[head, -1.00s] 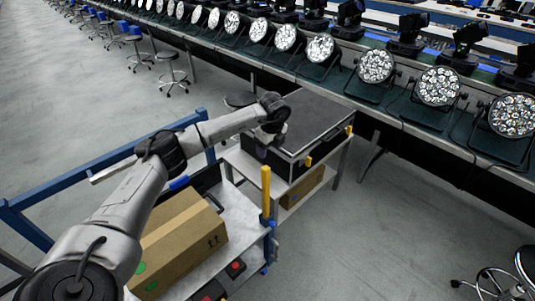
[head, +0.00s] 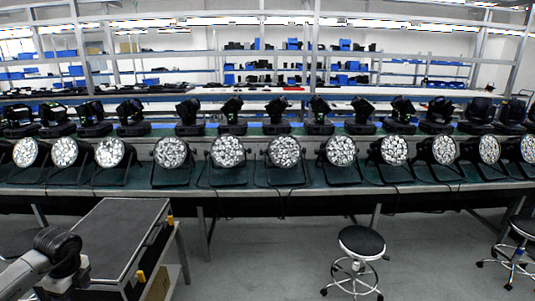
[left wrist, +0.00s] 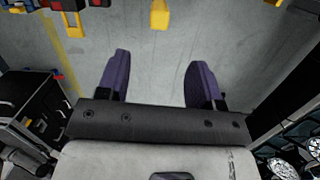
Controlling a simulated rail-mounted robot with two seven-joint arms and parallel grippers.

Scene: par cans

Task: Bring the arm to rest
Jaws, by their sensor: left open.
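My left arm comes in at the lower left of the head view, beside the dark-topped cart (head: 120,232). Its gripper is out of sight there. My right gripper is in neither view.
A long bench (head: 300,178) carries a row of round par cans (head: 285,151) with moving-head lights (head: 232,115) behind them. A black stool (head: 361,242) stands on the floor at right. The floor (head: 260,260) between cart and stool is clear.

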